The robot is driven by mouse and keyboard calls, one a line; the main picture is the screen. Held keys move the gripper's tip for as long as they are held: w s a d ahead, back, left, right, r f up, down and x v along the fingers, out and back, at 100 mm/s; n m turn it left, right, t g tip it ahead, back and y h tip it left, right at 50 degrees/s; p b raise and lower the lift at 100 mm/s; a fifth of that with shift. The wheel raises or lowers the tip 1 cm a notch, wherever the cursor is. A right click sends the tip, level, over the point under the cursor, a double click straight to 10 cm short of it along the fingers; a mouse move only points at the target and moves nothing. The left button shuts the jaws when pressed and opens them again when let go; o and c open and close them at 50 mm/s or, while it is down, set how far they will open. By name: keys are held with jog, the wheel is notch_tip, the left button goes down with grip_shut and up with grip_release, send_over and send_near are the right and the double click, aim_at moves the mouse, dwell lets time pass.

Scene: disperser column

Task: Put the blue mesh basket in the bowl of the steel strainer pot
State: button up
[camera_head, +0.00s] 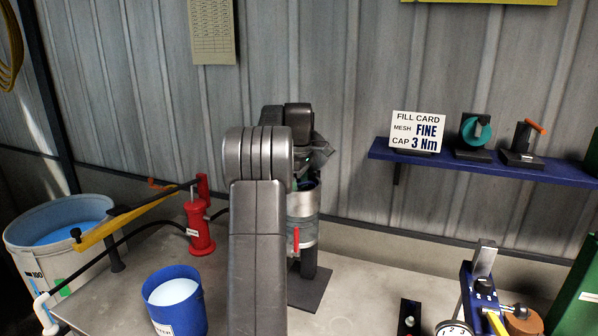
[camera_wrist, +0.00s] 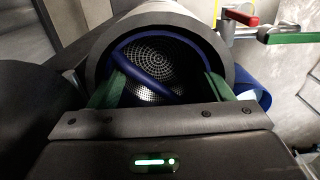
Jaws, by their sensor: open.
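The steel strainer pot (camera_head: 302,232) stands upright on a dark base plate behind my arm in the head view. In the wrist view its thick round grey rim (camera_wrist: 232,50) surrounds the blue mesh basket (camera_wrist: 151,58). The basket shows as a blue ring, a blue bar across it and perforated metal mesh inside the pot's mouth. How deep it sits is hard to tell. My gripper (camera_wrist: 168,82) is open at the pot's mouth, with one green finger on each side of the blue bar. The basket is not visible in the head view, where my arm hides much of the pot.
A blue bucket (camera_head: 174,302) stands left of the pot, with a red pump (camera_head: 199,228) behind it. A large tub (camera_head: 60,235) is at the far left. A blue shelf (camera_head: 470,166) hangs at the right. A dial and clamp tool (camera_head: 482,285) stand at the right front.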

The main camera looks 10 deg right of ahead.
notch_tip(320, 180, up, 11)
dwell(0.4)
